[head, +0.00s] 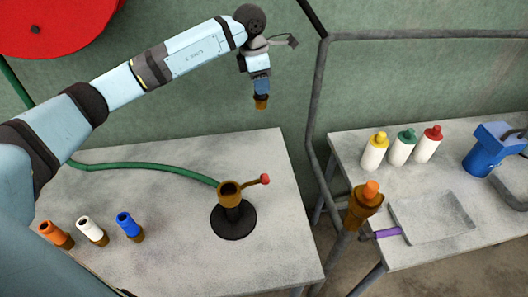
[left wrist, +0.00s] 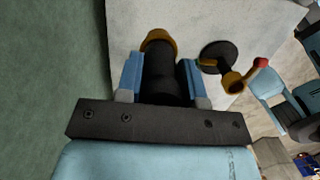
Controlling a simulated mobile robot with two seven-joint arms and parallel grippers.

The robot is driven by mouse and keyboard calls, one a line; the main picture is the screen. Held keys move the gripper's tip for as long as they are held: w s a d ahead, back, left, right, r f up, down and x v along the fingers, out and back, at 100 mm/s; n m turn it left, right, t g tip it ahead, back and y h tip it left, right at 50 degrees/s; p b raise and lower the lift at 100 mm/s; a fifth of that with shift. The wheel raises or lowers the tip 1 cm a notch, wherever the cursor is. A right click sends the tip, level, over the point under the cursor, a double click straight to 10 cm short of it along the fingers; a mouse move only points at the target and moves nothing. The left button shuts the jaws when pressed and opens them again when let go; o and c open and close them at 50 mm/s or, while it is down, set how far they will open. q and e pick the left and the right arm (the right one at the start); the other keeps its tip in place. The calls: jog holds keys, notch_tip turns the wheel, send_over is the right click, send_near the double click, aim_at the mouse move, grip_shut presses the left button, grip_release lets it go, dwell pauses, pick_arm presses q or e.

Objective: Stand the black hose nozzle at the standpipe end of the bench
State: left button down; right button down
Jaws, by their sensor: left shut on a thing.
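My left gripper (head: 261,98) is shut on the black hose nozzle and holds it in the air near the wall. In the left wrist view, the black body of the nozzle (left wrist: 160,75) sits between the blue fingers, with its brass end beyond them. In the head view the brass end points down and the fingers hide most of the black body. The bench (head: 160,190) lies below. A brass fitting (head: 230,190) with a red-knobbed lever stands on a round black base on the bench; it looks like the standpipe. My right gripper is not in view.
Orange (head: 57,235), white (head: 91,231) and blue (head: 129,226) nozzles stand at the bench's left. A green hose (head: 140,166) runs to the brass fitting. Grey pipes (head: 318,100) rise right of the bench. A second table holds bottles and a blue device (head: 488,155).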

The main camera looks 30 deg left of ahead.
aim_at(254, 99)
pick_arm(q)
notch_tip(254, 99, down, 20)
jog(key=shift+w+p, duration=0.1)
jog(key=shift+p, duration=0.25)
jog(key=shift+d, duration=0.1)
jog(key=shift+f, duration=0.2)
jog(key=c, duration=0.8)
grip_release()
jog(key=shift+o, duration=0.2)
jog(key=r, duration=0.4)
jog(key=a+r, duration=0.1)
jog(key=r, duration=0.3)
jog(key=s+r, duration=0.1)
jog(key=r, duration=0.3)
jog(key=shift+s+a+r+b, duration=0.1)
jog(key=shift+a+r+b, duration=0.05)
jog(key=shift+a+b, duration=0.15)
jog(key=shift+r, duration=0.1)
